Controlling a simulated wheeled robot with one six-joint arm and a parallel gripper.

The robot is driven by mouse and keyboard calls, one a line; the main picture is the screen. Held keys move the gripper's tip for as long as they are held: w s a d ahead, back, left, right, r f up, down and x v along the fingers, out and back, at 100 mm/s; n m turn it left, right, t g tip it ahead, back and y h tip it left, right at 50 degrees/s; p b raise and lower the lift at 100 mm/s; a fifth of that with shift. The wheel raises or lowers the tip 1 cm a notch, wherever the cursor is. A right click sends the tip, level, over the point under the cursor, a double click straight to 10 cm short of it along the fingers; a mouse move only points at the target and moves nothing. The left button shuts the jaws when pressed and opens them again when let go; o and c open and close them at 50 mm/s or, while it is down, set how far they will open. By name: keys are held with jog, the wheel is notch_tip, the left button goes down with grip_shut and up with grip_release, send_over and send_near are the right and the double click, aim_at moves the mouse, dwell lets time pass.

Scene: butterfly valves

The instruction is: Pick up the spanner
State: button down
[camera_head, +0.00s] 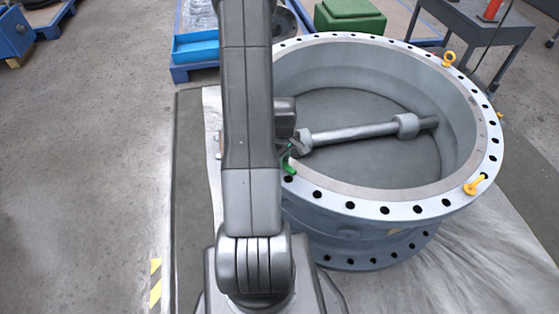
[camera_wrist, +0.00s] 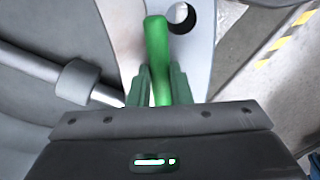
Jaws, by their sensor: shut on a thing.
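The spanner is a green bar that shows in the wrist view (camera_wrist: 156,42), rising from between the two dark green fingers. My gripper (camera_wrist: 160,84) is shut on the spanner. In the head view, a short green piece of the spanner (camera_head: 289,168) shows over the left rim of the large valve. My gripper (camera_head: 291,150) is beside my arm there, partly hidden by it. The spanner's lower part is hidden between the fingers and behind the gripper body.
The large grey butterfly valve (camera_head: 372,208) has a bolt-holed flange and a shaft (camera_head: 355,133) across its inside. Yellow eye bolts (camera_head: 449,59) stick up from its rim. A blue tray (camera_head: 195,46) and a green box (camera_head: 349,17) stand behind.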

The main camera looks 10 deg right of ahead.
jog(key=shift+r, duration=0.1)
notch_tip(320, 180, up, 10)
jog(key=p, duration=0.1)
jog(key=shift+p, duration=0.35)
jog(key=c, duration=2)
grip_release()
grip_shut()
